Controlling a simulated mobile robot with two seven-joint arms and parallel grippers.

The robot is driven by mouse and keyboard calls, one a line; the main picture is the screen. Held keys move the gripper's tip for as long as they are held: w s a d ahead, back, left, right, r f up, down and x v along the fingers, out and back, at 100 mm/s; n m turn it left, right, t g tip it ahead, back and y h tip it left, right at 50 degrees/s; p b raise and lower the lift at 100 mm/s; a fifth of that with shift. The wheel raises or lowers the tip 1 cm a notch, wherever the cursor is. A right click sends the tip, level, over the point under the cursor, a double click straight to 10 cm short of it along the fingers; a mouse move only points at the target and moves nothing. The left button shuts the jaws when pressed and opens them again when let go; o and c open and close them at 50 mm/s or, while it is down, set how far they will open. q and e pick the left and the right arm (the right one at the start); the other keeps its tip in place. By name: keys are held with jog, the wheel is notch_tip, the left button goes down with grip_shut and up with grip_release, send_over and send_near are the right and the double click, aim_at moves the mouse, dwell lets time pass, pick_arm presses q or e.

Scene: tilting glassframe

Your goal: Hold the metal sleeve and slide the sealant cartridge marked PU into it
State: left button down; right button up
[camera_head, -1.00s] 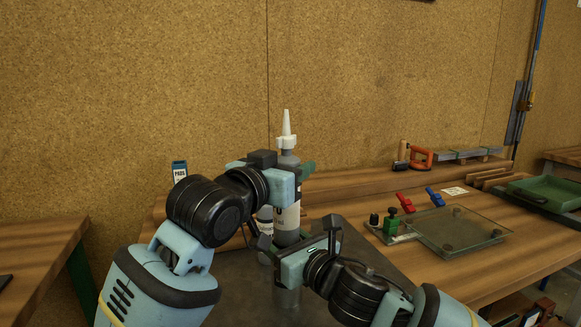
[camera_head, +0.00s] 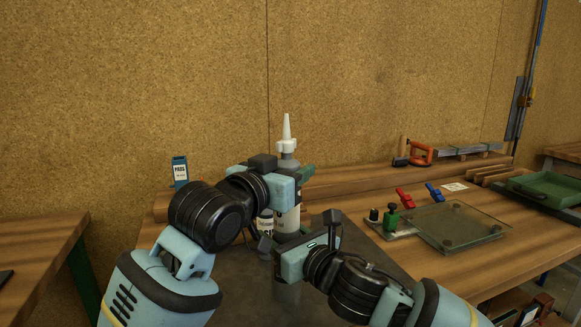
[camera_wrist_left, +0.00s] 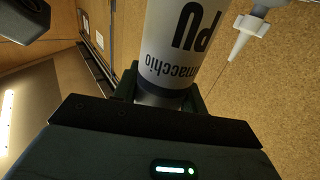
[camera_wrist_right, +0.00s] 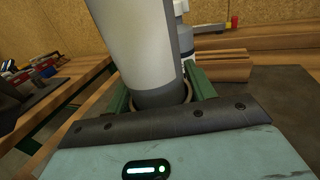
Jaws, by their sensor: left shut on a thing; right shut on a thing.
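The PU sealant cartridge (camera_head: 287,220) is upright, grey with a white label and white nozzle. My left gripper (camera_head: 285,190) is shut on it; the inverted PU lettering shows on the cartridge in the left wrist view (camera_wrist_left: 182,40). My right gripper (camera_head: 287,264) is shut on the metal sleeve (camera_head: 287,292), directly below the cartridge. The sleeve's rim (camera_wrist_right: 189,104) shows between my right fingers in the right wrist view. There the cartridge's dark lower end (camera_wrist_right: 165,96) overlaps the rim; how far inside it sits, I cannot tell. My right gripper hides much of the sleeve.
A small bottle with a white label (camera_head: 265,224) stands behind my left gripper. A blue PADS box (camera_head: 180,172) is at the back left. A glass plate (camera_head: 460,226), red and blue clamps and a green tray (camera_head: 550,188) lie on the wooden bench to the right.

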aim_at(291, 216)
pick_arm(q)
jog(key=shift+f, duration=4.3)
jog(key=c, duration=0.7)
grip_release()
jog(key=shift+f, duration=0.1)
jog(key=shift+c, duration=0.2)
pick_arm(e)
jog(key=shift+s, duration=0.1)
pick_arm(q)
jog(key=shift+f, duration=0.15)
jog(key=v, duration=1.2)
jog(key=shift+r, duration=0.25)
pick_arm(e)
jog(key=o, duration=1.1)
